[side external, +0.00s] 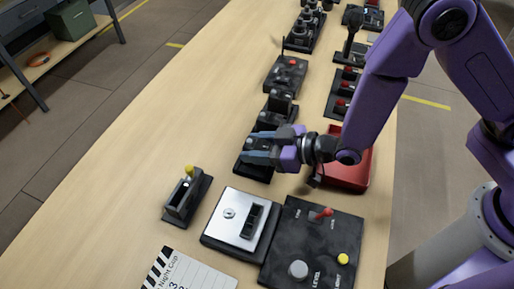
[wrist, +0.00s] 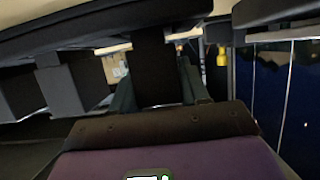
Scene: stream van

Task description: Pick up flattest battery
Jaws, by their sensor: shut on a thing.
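My gripper (side external: 254,146) is over the middle of the table in the side view, reaching left with its fingers shut on part of a dark device (side external: 246,170). The device's black base shows below the fingers, and its held part is mostly hidden. In the wrist view, the fingers (wrist: 158,92) close on a dark upright piece (wrist: 155,65) under a broad black slab (wrist: 95,22). I cannot make out any battery for certain, nor tell which is flattest.
A red tray (side external: 358,172) sits right of my gripper, close under my arm. In front are a yellow-knobbed device (side external: 186,198), a silver-topped box (side external: 232,222), a black lever panel (side external: 311,246) and a clapperboard card (side external: 188,272). More black devices line the back. The table's left side (side external: 150,130) is clear.

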